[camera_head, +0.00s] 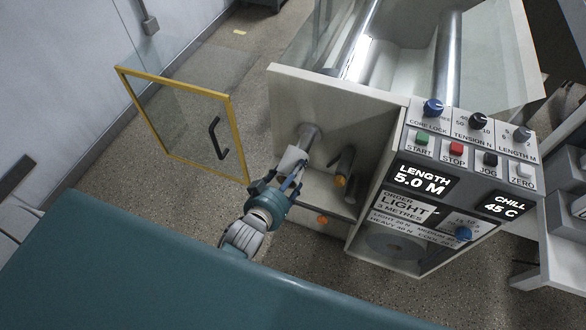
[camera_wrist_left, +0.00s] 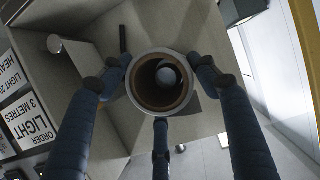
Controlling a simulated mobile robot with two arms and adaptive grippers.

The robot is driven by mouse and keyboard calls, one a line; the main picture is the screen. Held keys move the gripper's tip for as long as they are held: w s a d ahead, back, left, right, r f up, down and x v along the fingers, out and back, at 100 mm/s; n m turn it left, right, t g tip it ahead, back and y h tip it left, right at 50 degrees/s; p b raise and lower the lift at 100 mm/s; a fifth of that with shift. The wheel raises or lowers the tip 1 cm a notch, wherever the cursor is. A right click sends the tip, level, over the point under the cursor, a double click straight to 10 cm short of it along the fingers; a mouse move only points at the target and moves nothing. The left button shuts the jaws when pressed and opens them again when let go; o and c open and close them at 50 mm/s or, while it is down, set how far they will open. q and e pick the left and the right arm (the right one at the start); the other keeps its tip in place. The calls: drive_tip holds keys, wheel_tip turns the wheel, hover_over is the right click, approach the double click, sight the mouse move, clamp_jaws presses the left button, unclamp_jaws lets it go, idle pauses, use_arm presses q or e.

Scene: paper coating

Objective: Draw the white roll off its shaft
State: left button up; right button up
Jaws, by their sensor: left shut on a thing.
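The white roll (camera_head: 291,160) is at the front of the machine's pale side panel, in line with a grey shaft (camera_head: 310,136) that sticks out from it. My left gripper (camera_head: 281,180) is shut on the roll from its outer end. In the left wrist view the roll (camera_wrist_left: 134,99) is seen end-on, with a brown core. My left gripper's fingers (camera_wrist_left: 160,88) stand around its rim. A pale round shaft end (camera_wrist_left: 168,76) shows deep inside the core. How far the shaft reaches into the roll cannot be told. My right gripper is not in view.
A second, darker shaft (camera_head: 344,172) with an orange end sticks out just right of the roll. A yellow-framed glass door (camera_head: 237,140) stands open to the left. The control panel (camera_head: 470,150) is at right. A teal surface (camera_head: 170,270) fills the foreground.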

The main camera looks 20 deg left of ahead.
use_arm(q)
drive_tip(key=s+p, duration=0.2)
drive_tip(key=s, duration=0.4)
drive_tip(key=shift+s+a+f, duration=0.2)
drive_tip(key=shift+s, duration=0.1)
idle(0.3)
